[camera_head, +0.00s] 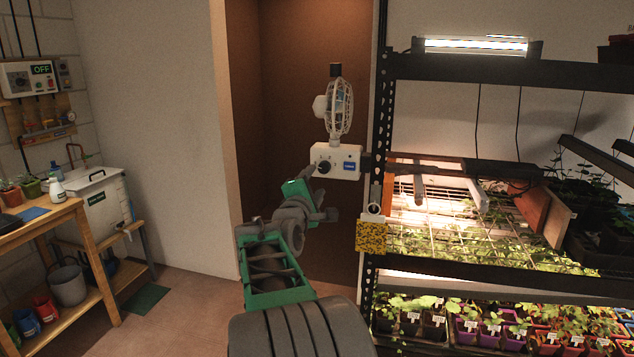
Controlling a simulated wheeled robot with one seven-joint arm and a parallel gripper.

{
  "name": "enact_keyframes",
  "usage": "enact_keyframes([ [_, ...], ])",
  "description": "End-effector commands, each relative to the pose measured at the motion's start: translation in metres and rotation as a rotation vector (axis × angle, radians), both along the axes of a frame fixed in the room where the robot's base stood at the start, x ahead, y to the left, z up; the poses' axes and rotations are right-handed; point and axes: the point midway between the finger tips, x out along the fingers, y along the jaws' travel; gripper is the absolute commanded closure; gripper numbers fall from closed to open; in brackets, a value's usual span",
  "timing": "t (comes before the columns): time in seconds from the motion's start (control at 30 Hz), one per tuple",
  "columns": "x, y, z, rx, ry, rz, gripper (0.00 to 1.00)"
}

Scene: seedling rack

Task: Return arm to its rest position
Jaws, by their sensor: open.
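My arm (272,275) reaches up from the bottom middle, with green and dark grey links. My gripper (318,192) is at its far end, small in the picture and partly overlapped by the wrist. It is open, and I see nothing held in it. It shows just below and left of a white control box (349,162) with a dark knob (324,167) and a blue label. I cannot tell whether the gripper touches the box. A white caged fan (339,108) stands above the box.
A black shelf rack (383,120) with lit seedling trays fills the right, close to my arm. A yellow speckled card (370,235) hangs on its post. A wooden bench (57,225) stands at the left. The floor (190,310) between bench and arm is mostly clear.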

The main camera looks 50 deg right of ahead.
Motion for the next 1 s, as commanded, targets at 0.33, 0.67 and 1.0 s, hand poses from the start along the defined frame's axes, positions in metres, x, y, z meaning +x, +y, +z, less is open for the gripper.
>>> enact_keyframes([
  [0.33, 0.0, -0.001, 0.0, 0.001, 0.0, 0.0, 0.47],
  [0.67, -0.007, 0.032, -0.147, 0.805, -0.59, -0.176, 0.47],
  [1.0, -0.093, 0.244, -0.309, 1.539, -0.648, -0.837, 0.47],
])
